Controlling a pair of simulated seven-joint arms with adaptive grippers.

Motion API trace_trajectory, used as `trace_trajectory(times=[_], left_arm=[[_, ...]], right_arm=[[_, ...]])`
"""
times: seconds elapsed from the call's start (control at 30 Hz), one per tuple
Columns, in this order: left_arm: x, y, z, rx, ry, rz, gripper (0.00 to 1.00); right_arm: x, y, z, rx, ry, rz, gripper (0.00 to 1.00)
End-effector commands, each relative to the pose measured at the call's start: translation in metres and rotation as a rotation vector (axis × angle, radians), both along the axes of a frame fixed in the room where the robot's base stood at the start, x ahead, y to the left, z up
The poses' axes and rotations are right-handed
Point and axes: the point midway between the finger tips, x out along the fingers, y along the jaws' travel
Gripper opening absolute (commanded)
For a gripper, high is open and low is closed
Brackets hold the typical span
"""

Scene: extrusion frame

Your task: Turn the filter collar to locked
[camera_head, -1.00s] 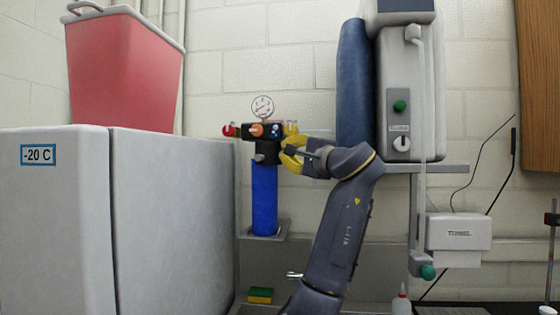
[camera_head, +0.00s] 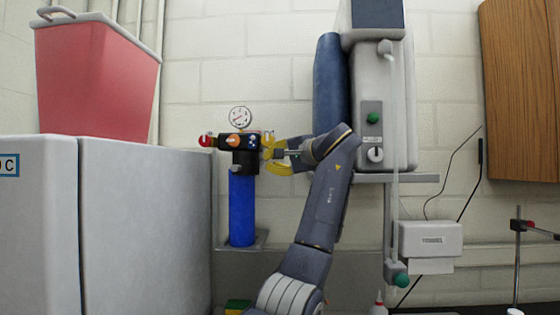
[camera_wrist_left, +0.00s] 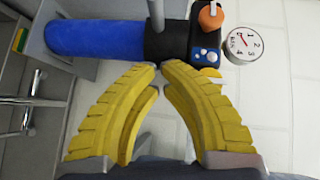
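A blue upright cylinder (camera_head: 241,210) hangs under a black head with an orange knob (camera_head: 234,141). A black section that looks like the filter collar (camera_head: 245,165) joins them; it also shows in the left wrist view (camera_wrist_left: 168,38). Its lock marking is not readable. My left gripper (camera_head: 266,155) has curved yellow fingers and is just right of the collar. In the left wrist view the fingertips (camera_wrist_left: 158,67) nearly meet at the collar's near edge. I cannot tell whether they touch it or pinch anything. My right gripper is not in view.
A round gauge (camera_head: 239,117) stands on top and a red knob (camera_head: 206,140) at its left. A grey freezer (camera_head: 145,225) with a red bin (camera_head: 98,75) is close left. A grey wall unit (camera_head: 382,105) with a blue cylinder (camera_head: 330,85) is at right.

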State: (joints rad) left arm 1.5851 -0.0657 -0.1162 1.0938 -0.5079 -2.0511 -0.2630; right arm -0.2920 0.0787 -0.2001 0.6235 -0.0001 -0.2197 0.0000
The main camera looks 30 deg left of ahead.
Motion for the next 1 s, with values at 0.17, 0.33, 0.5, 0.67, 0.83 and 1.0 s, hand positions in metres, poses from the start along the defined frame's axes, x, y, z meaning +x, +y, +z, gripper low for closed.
trace_trajectory(times=[0.17, 0.33, 0.5, 0.67, 0.83, 1.0], left_arm=[[0.011, 0.031, -0.004, 0.001, 0.001, 0.003, 0.00], [0.011, 0.054, -0.009, 0.000, -0.001, 0.002, 0.00], [0.004, 0.069, -0.012, 0.000, -0.001, 0.001, 0.00], [0.000, 0.075, -0.014, 0.001, -0.001, -0.001, 0.00], [-0.001, 0.078, -0.014, 0.001, 0.000, -0.001, 0.00], [-0.001, 0.078, -0.014, 0.000, 0.001, -0.001, 0.00]], right_arm=[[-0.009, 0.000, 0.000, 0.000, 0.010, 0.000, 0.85], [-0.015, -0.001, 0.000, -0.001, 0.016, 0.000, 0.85], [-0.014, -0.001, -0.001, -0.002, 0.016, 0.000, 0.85], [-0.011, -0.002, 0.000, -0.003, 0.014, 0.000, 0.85], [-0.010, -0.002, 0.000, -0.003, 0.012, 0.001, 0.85], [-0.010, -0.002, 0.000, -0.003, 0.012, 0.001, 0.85]])
